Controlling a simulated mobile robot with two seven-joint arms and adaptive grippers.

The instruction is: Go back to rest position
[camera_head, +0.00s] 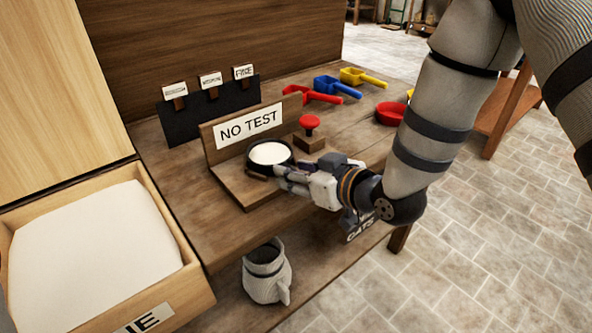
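My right arm comes in from the upper right. My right gripper (277,172) is at the front edge of a small dark round dish (285,147) filled with white powder. My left gripper is not in view.
A wooden bin (196,294) of white powder stands at the left. A red-knobbed stamp (309,122), red, blue and yellow scoops (335,86), and a red bowl (389,113) are on the bench. A grey jug (268,281) stands on the lower shelf. The tiled floor at right is clear.

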